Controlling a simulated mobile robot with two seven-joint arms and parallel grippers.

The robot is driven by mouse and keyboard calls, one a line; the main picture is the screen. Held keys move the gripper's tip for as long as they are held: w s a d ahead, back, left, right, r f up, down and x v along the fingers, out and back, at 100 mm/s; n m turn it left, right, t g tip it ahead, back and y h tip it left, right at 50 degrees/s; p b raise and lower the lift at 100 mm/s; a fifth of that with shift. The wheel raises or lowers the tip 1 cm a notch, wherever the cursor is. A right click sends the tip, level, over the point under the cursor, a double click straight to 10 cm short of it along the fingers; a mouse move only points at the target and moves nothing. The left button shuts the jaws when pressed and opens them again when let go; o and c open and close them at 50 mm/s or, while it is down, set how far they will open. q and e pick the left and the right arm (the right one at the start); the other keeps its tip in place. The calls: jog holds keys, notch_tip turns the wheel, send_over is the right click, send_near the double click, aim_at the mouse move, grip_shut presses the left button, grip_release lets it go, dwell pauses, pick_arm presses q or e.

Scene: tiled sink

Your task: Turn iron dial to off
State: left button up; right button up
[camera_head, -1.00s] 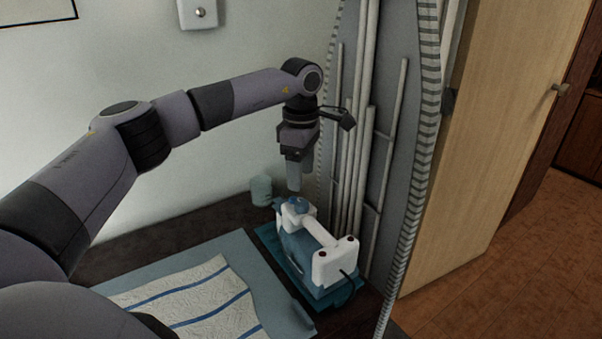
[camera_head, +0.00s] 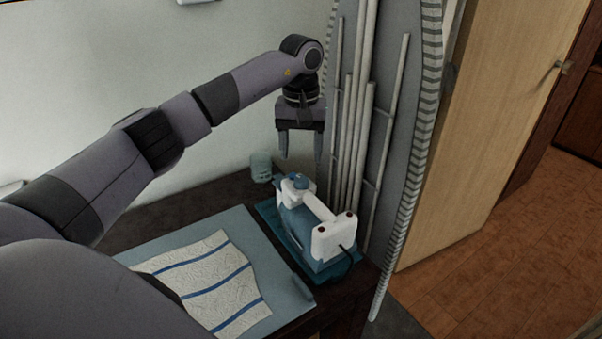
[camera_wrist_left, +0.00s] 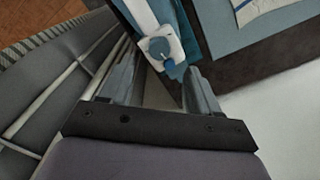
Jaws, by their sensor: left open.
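The blue and white iron (camera_head: 330,238) sits on a teal base (camera_head: 268,215) on the dark counter, beside the ironing board. Its blue round dial (camera_head: 300,182) is on top at the far end of the white handle; it also shows in the left wrist view (camera_wrist_left: 158,47). My left gripper (camera_head: 300,165) points down just above the dial, with its two fingers spread and nothing between them. In the left wrist view the gripper (camera_wrist_left: 160,60) has its fingertips on either side of the dial area. I cannot tell whether they touch it. My right gripper is not in view.
The upright grey ironing board (camera_head: 400,130) stands close to the right of the iron. A small pale cup (camera_head: 260,167) is behind it at the left. A striped cloth (camera_head: 212,285) lies on a blue-grey mat (camera_head: 262,262) in front. A wooden door (camera_head: 500,120) is at the right.

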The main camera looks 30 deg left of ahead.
aim_at(301, 180)
pick_arm(q)
jog(key=shift+f+p, duration=0.3)
jog(key=shift+f, duration=3.25)
jog(key=shift+c, duration=0.3)
jog(key=c, duration=1)
